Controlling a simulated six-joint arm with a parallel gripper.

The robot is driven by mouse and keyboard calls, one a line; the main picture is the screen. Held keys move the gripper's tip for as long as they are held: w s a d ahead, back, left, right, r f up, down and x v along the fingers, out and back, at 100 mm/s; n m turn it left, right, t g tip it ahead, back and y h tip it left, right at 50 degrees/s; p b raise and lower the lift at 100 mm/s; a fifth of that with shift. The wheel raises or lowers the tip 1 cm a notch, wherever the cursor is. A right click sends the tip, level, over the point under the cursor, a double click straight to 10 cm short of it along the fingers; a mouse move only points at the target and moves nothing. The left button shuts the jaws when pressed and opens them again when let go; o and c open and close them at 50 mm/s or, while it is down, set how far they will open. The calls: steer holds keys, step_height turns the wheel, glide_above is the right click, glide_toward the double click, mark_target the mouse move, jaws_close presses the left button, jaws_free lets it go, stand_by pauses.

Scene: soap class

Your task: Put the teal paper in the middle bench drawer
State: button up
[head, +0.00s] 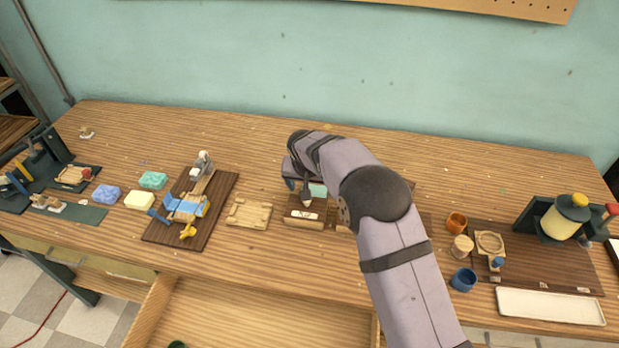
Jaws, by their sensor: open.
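A small teal piece, seemingly the teal paper (318,190), shows at my gripper, in a dark wooden holder (304,222) with a white label on its front. My gripper (305,196) points down over this holder, close to the teal piece. Its jaws are open, partly hidden by my arm; I cannot tell whether they touch the paper. A bench drawer (270,315) stands pulled out at the front centre, its pale wooden floor mostly bare.
Blue, teal and yellow soap blocks (139,200) lie at left, beside a dark board (220,206) with a toy-like device. A pale wooden tray (249,214) sits left of the holder. At right are small cups (463,279) and a white tray (550,306). The bench's back strip is mostly clear.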

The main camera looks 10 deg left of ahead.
steer(key=b+v, duration=0.1)
steer(key=v, duration=0.7)
steer(key=shift+r+b, duration=0.3)
steer(key=shift+s, duration=0.15)
steer(key=s+d+g, duration=0.2)
steer(key=s+d, duration=0.4)
steer(key=d, duration=0.6)
steer(key=s+d+f+g, duration=0.1)
steer(key=s+d, duration=0.4)
steer(key=s, duration=0.3)
steer(key=s+d+f, duration=0.2)
steer(key=s+d, duration=0.3)
steer(key=s, duration=0.2)
steer(key=s+d+f+g, duration=0.1)
steer(key=s+d, duration=0.4)
steer(key=s, duration=0.3)
steer(key=shift+s+f+g, duration=0.3)
steer(key=shift+s+f, duration=0.05)
steer(key=shift+o, duration=0.5)
steer(key=shift+s+f, duration=0.1)
steer(key=shift+s, duration=0.25)
